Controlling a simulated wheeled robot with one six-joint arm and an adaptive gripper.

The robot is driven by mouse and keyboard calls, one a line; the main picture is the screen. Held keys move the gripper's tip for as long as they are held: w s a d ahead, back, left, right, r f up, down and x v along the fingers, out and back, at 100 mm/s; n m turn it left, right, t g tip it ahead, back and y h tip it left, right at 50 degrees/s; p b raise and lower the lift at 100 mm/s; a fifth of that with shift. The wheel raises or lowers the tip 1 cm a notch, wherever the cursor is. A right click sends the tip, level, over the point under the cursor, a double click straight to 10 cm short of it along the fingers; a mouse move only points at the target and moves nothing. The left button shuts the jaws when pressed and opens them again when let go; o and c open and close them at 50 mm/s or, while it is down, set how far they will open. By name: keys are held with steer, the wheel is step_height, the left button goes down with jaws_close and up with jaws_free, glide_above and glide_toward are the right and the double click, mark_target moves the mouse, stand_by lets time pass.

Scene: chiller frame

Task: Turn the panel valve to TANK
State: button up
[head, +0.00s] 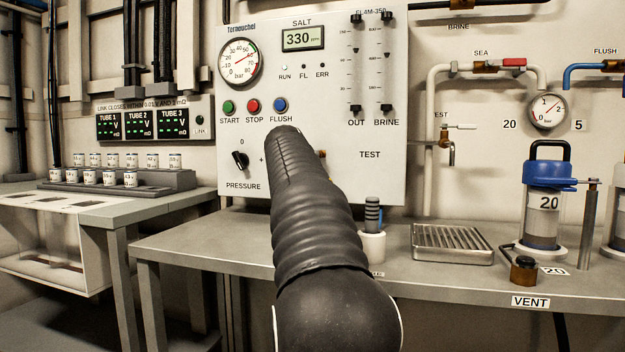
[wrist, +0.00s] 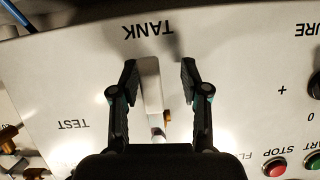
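The panel valve's pale lever (wrist: 151,85) shows in the wrist view, where the picture is upside down. Its free end points towards the TANK label (wrist: 148,30), and its other end is near my palm. The TEST label (wrist: 73,124) lies off to the left there. My gripper (wrist: 159,72) is open, with one finger on each side of the lever. A clear gap shows at the right finger; the left finger is close to the lever, and I cannot tell if it touches. In the head view my arm hides the gripper and most of the valve.
The white panel (head: 370,185) carries the pressure knob (head: 240,160), the red STOP button (head: 253,106) and a gauge (head: 239,62). Below it, the grey bench (head: 190,245) holds a white cup (head: 372,246), a slatted metal tray (head: 452,243) and a blue-topped filter housing (head: 545,205).

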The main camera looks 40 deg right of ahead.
steer(key=shift+s, duration=0.15)
steer(key=shift+s+a+r, duration=0.15)
steer(key=shift+s+r, duration=0.05)
steer(key=v, duration=1.1)
steer(key=shift+a, duration=0.15)
steer(key=s+a+f+n+y+p, duration=0.3)
steer(key=s+a+f, duration=0.15)
steer(key=a, duration=0.35)
steer(key=s+a+f+n+y+p, duration=0.25)
steer(key=a+f, duration=0.35)
steer(key=a, duration=0.3)
steer(key=s+a+f+n+g+y+p, duration=0.2)
steer(key=s+a+f+n+y+p, duration=0.2)
steer(key=s+a+f, duration=1)
steer(key=s+f+n+y, duration=0.1)
steer(key=s+f+n, duration=0.1)
steer(key=f, duration=0.3)
steer(key=shift+s+a+y, duration=0.35)
steer(key=shift+s, duration=0.2)
